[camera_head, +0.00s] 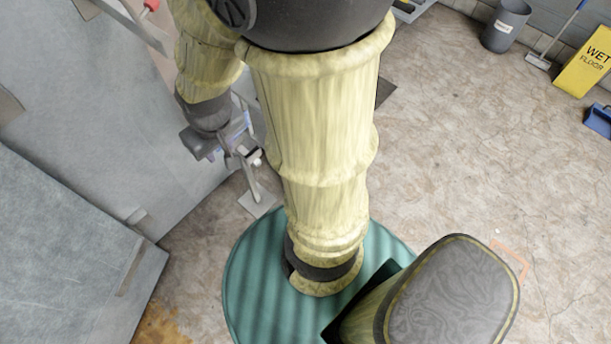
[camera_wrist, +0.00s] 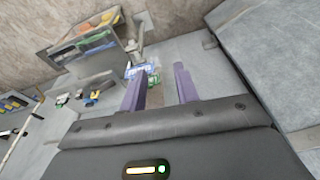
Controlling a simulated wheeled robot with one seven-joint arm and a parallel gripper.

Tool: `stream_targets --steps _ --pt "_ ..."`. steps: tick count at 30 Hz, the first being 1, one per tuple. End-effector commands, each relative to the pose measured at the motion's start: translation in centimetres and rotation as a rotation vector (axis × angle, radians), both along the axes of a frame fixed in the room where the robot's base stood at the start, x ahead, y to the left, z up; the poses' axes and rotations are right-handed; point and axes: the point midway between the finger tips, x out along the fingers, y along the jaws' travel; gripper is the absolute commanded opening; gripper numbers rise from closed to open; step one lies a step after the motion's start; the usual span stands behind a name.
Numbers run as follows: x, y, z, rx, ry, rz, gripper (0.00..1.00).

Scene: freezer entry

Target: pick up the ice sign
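My gripper (camera_wrist: 160,88) is open in the wrist view, with two purple-grey fingers well apart and nothing held between them. A small blue-and-white panel (camera_wrist: 138,70) with a green edge shows beyond the left fingertip, apart from it; it may be the ice sign, but its lettering is too small to read. In the head view my gripper (camera_head: 238,150) is at the left of my arm, beside a grey wall panel, and my arm partly hides that area. No sign clearly marked for ice shows in the head view.
A yellow wet floor sign (camera_head: 590,62) and a dark bin (camera_head: 506,25) stand at the upper right. A grey panel (camera_head: 75,230) is close on the left. A rack with orange and yellow items (camera_wrist: 95,38) shows in the wrist view. The floor at right is mostly clear.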

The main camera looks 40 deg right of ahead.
Motion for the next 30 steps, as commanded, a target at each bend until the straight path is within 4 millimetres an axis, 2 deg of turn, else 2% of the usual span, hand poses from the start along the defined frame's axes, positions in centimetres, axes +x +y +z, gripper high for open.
stream_targets --steps 8,11,13,17,30 --pt "0.1 0.0 -0.2 -0.001 0.002 0.002 0.31" --pt "0.6 -0.1 -1.5 -0.007 0.018 0.014 0.31" --pt "1.2 -0.3 -3.2 -0.018 0.04 0.031 0.31" --pt "3.0 -1.0 -7.9 -0.052 0.105 0.077 0.31" --pt "9.4 -4.5 -27.2 -0.242 0.385 0.297 0.31"
